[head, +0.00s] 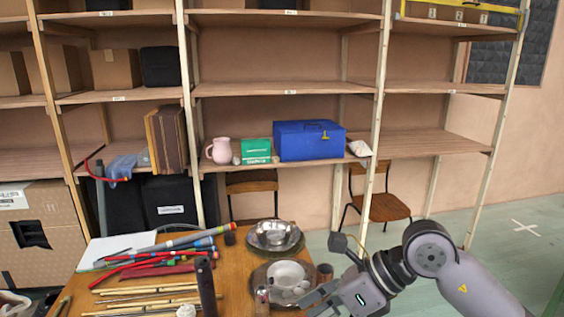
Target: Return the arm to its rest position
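My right arm (455,272) comes in from the lower right and bends at a dark round joint. My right gripper (318,299) is low at the table's right edge, beside the metal bowls. Its fingers are partly cut off by the bottom of the view, so I cannot tell whether it is open or shut. I see nothing clearly held in it. My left arm and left gripper are not in view.
The wooden table (232,262) carries several sticks (150,290), coloured tubes (190,240), a dark upright object (206,285), an upper metal bowl (274,235) and a lower metal bowl (285,274). Shelves behind hold a blue box (305,142). Open floor (490,230) lies right.

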